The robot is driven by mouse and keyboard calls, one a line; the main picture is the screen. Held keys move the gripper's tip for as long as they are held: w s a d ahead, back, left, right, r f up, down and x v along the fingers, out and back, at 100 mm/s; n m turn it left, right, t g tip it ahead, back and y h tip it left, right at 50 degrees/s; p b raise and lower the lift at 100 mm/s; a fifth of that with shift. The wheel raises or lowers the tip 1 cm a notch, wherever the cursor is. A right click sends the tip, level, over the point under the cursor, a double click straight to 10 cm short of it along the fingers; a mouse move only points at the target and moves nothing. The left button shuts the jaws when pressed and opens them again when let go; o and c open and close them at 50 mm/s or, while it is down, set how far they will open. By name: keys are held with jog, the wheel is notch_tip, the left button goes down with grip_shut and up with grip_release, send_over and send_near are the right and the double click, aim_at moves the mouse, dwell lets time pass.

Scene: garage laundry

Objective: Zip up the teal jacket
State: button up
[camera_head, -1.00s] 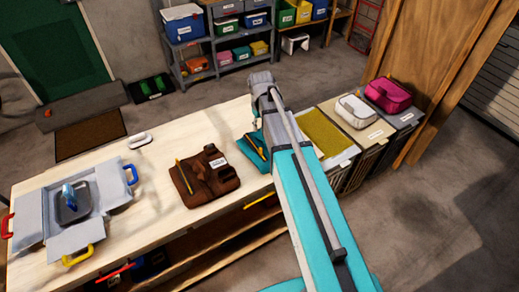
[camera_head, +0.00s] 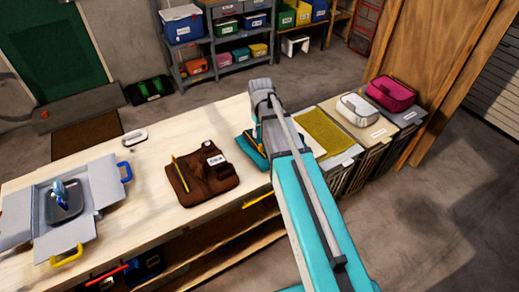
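The teal jacket (camera_head: 250,151) lies on the wooden workbench (camera_head: 218,119), near its right end. My arm covers most of it, and only its left part shows, with a thin yellow strip on it. The jacket's zipper is too small or too hidden to make out. My arm reaches over the jacket from the lower right. Its far end is over the bench beside the jacket, but the gripper fingers are hidden behind the arm, so I cannot tell whether they touch the jacket.
A brown folded garment (camera_head: 203,175) with a yellow strip lies left of the jacket. A grey open-flapped box (camera_head: 95,190) sits further left. A small white item (camera_head: 134,137) lies near the back edge. Bins topped by a white pouch (camera_head: 357,108) and a pink pouch (camera_head: 391,93) stand right.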

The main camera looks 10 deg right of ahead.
aim_at(260, 144)
jog(key=shift+f+b, duration=3.65)
jog(key=shift+f, duration=0.25)
grip_shut()
